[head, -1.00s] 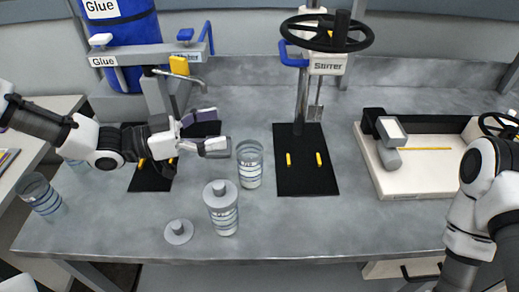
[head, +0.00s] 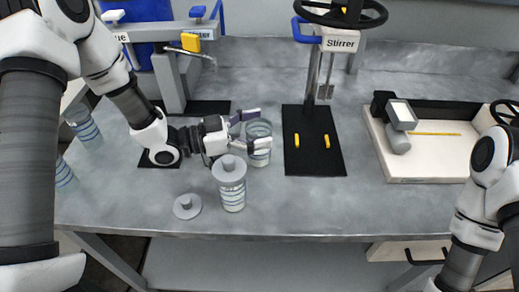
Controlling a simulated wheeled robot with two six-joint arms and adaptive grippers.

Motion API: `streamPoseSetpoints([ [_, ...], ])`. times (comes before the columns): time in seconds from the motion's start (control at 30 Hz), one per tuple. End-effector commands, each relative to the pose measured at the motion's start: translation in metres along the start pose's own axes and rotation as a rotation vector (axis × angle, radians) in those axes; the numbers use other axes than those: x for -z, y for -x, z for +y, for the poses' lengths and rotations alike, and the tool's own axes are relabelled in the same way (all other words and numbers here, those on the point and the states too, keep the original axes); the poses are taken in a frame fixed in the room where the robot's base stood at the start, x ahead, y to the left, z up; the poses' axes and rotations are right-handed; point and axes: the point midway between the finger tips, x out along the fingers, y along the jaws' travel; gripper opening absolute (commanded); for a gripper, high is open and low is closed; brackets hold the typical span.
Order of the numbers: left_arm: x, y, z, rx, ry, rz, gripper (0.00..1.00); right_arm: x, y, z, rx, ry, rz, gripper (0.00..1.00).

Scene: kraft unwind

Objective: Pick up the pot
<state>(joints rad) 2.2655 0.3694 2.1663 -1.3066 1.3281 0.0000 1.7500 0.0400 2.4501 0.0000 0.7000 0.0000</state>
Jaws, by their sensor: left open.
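An open clear pot with striped markings (head: 259,152) stands upright on the grey bench, left of the stirrer's black mat. My left gripper (head: 253,128) is open at this pot, its two fingers reaching to either side of it, one behind and one in front. Whether the fingers touch the glass I cannot tell. A second pot with a grey knobbed lid (head: 231,186) stands just in front and to the left. A loose grey lid (head: 187,206) lies left of that one. My right gripper is out of view; only its arm shows at the right edge.
A stirrer (head: 341,45) with a black wheel stands behind a black mat (head: 315,160) with two yellow marks. A white tray (head: 432,172) lies to the right. Glue and water dispensers stand at the back left. More striped pots (head: 84,128) stand far left. The bench front right is clear.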

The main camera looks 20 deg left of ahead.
Motion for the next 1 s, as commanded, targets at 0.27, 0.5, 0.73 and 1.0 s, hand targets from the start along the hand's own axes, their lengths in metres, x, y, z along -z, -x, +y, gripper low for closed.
streamPoseSetpoints([
  [0.27, 0.0, -0.002, 0.0, 0.001, 0.001, 0.001, 0.69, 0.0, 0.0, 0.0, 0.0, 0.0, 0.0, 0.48],
  [0.5, 0.0, -0.002, 0.0, 0.001, 0.001, 0.001, 0.0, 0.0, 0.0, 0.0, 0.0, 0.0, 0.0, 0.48],
  [0.73, 0.001, -0.002, 0.0, 0.001, 0.001, 0.001, 0.0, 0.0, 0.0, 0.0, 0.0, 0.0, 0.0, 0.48],
  [1.0, 0.039, -0.002, -0.001, 0.001, -0.005, 0.005, 0.0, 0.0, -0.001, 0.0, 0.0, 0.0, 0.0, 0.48],
])
